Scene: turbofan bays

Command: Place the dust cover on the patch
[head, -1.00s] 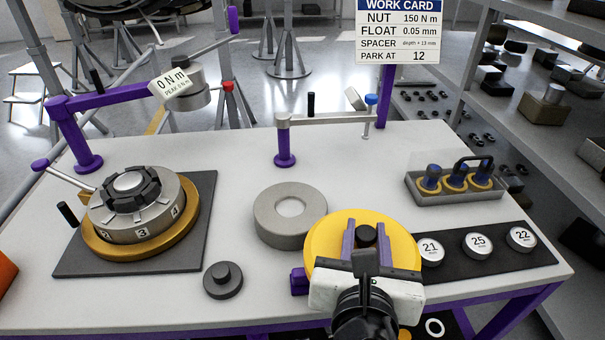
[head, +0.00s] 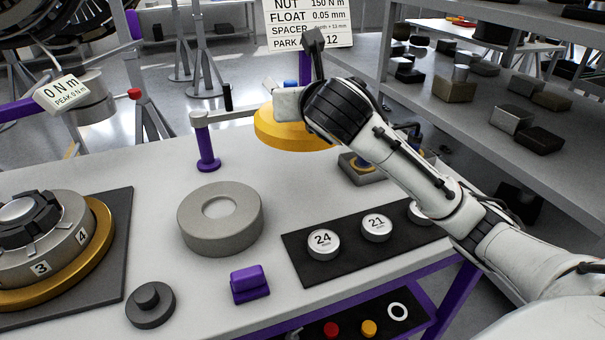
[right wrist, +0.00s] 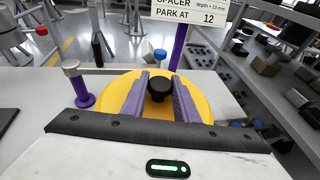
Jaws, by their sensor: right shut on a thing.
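The dust cover appears to be the yellow disc (head: 280,130) with a black knob. In the head view it is over the back of the table, partly hidden by my right gripper (head: 289,104). The right wrist view shows the yellow disc (right wrist: 110,102) and my right gripper's purple fingers (right wrist: 161,98) shut on its black knob (right wrist: 159,88). The disc seems held above the tabletop, close to the swing arm; exact clearance is unclear. I cannot make out which surface is the patch. My left gripper is not in view.
A purple post with a swing arm (head: 207,142) stands beside the disc. A grey ring (head: 243,228), purple block (head: 250,286), small dark knobbed disc (head: 150,306) and black mat with numbered discs (head: 350,255) lie nearer. Shelves (head: 445,105) stand at right.

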